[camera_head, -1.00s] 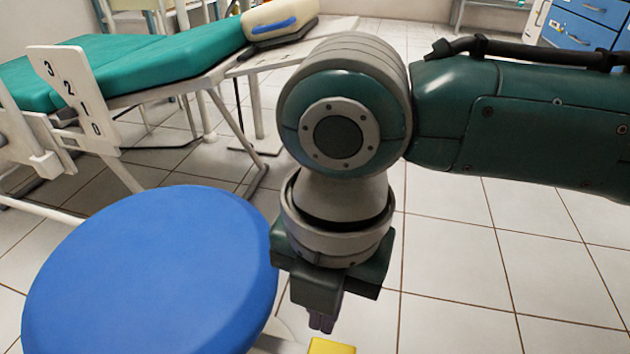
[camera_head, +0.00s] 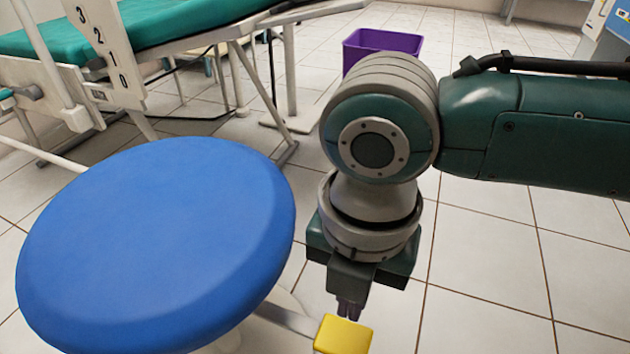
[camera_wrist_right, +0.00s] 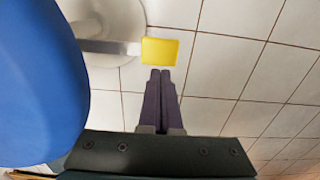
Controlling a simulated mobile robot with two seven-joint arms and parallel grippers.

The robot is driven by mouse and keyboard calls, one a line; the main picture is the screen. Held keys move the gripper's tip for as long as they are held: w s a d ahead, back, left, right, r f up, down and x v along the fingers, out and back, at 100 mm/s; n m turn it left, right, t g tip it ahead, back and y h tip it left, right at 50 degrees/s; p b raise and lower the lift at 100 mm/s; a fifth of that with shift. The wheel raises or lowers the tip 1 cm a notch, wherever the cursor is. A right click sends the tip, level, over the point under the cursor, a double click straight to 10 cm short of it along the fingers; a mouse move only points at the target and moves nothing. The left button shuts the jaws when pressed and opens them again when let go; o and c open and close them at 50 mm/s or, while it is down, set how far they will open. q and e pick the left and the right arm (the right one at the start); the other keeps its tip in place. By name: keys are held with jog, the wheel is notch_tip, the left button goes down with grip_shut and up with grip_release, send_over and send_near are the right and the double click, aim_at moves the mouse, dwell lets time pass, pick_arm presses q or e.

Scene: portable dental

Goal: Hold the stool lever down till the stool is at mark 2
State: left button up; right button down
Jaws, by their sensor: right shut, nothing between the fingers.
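The stool has a round blue seat (camera_head: 155,245), large at the left of the head view; its edge also shows in the right wrist view (camera_wrist_right: 35,80). Its lever is a grey bar with a yellow paddle (camera_head: 343,335), sticking out to the right below the seat. The paddle also shows in the right wrist view (camera_wrist_right: 160,51). My right gripper (camera_head: 348,310) is shut and empty, pointing down close to the paddle; I cannot tell whether it touches. A white mark plate (camera_head: 105,45) with 3, 2, 1, 0 stands behind the seat. My left gripper is out of view.
A dental chair with green padding (camera_head: 190,25) and a white frame stands behind the stool. A purple bin (camera_head: 385,45) is on the floor at the back. The tiled floor to the right is clear.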

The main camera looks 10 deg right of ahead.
aim_at(345, 341)
notch_tip(345, 341, down, 8)
jog(key=b, duration=0.5)
